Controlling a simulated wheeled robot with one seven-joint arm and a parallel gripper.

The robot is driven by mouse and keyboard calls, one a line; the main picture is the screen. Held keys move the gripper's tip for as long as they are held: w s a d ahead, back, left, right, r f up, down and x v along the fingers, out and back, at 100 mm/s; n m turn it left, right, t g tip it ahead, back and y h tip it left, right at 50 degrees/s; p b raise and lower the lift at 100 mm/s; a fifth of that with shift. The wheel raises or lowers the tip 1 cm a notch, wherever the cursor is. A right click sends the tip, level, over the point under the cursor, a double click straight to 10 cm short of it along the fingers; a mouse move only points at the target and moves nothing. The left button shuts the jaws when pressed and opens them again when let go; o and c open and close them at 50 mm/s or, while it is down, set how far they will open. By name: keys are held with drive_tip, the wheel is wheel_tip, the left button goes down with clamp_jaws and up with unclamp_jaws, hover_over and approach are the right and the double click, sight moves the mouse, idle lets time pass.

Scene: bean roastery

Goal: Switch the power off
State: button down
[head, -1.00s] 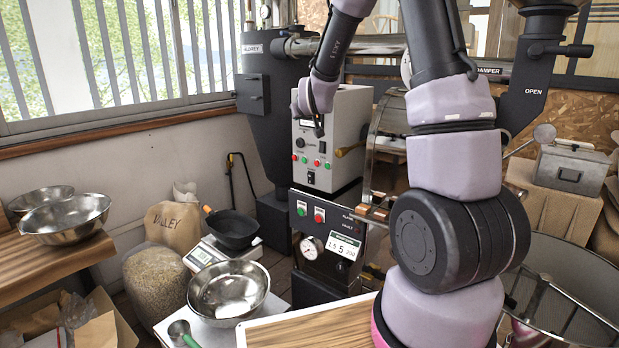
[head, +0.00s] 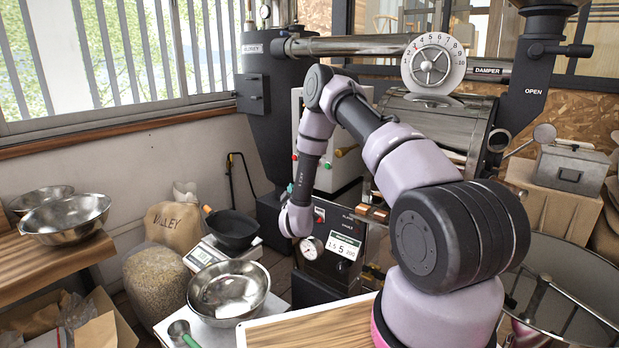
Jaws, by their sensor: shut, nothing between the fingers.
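The roaster's lower black control panel (head: 335,228) has a red button (head: 319,215), a round gauge (head: 312,248) and a small lit display (head: 345,247). The grey control box (head: 347,165) above it is mostly hidden behind my forearm; a few of its small buttons show at the forearm's edges. I cannot tell which control is the power switch. My wrist is in front of the lower panel's left side and covers the green button there. My gripper's fingers are hidden behind the wrist, so I cannot see whether they touch the panel.
A steel bowl (head: 229,292) and a dark pan (head: 232,230) on a scale (head: 207,254) stand left of the panel. A sack (head: 174,226) stands by the wall. The roaster drum (head: 440,125) and damper dial (head: 433,63) are behind my arm. A wooden board (head: 315,327) lies in front.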

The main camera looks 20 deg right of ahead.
drive_tip(key=shift+s+a+f, duration=0.1)
drive_tip(key=shift+s+f, duration=0.05)
drive_tip(key=shift+f, duration=0.2)
drive_tip(key=w+d+r, duration=0.1)
drive_tip(key=w+d, duration=0.4)
drive_tip(key=d, duration=0.2)
idle(0.4)
drive_tip(key=shift+w+d, duration=0.1)
idle(1.9)
drive_tip(key=shift+w+d+r, duration=0.1)
drive_tip(key=shift+w+d, duration=0.15)
drive_tip(key=shift+w+d, duration=0.15)
drive_tip(key=shift+d, duration=0.1)
idle(0.6)
drive_tip(key=shift+a, duration=0.1)
drive_tip(key=shift+s+a, duration=0.45)
drive_tip(key=shift+a, duration=0.05)
